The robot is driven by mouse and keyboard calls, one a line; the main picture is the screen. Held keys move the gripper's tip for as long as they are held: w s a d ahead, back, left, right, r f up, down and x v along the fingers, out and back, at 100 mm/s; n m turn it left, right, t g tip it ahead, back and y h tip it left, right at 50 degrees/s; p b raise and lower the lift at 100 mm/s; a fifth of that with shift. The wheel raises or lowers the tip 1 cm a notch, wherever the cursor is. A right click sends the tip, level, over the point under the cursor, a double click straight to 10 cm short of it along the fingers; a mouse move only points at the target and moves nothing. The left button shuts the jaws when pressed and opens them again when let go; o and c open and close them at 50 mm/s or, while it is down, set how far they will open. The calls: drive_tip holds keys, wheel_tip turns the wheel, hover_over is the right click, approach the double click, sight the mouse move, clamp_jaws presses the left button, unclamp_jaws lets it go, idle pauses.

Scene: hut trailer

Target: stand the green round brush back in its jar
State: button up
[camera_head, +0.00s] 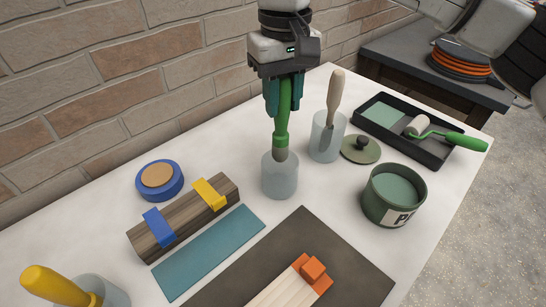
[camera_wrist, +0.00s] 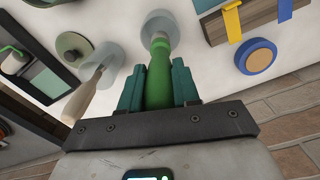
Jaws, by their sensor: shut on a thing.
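The green round brush (camera_head: 282,119) is held upright, handle up, between the teal fingers of my gripper (camera_head: 284,103). Its lower end is inside the mouth of a translucent jar (camera_head: 280,181), with the bristle end near the rim. Whether it touches the jar's wall or bottom I cannot tell. In the wrist view my gripper (camera_wrist: 158,88) is closed around the green handle (camera_wrist: 160,80), and the jar (camera_wrist: 162,28) shows around the brush's far end.
A second jar (camera_head: 326,143) with a wooden-handled tool stands close at the right. Around are a green paint can (camera_head: 393,196), a lid (camera_head: 360,150), a black roller tray (camera_head: 410,140), a wood block (camera_head: 180,222), a blue tape roll (camera_head: 160,182) and a yellow-handled tool (camera_head: 58,288).

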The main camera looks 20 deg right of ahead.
sight(283, 76)
wheel_tip(283, 76, down, 8)
drive_tip(key=shift+f+p, duration=0.25)
drive_tip(key=shift+p, duration=0.05)
drive_tip(key=shift+f, duration=0.15)
drive_tip(key=o, duration=1.1)
drive_tip(key=shift+c, duration=0.2)
wheel_tip(283, 76, up, 12)
drive_tip(key=shift+r, duration=0.2)
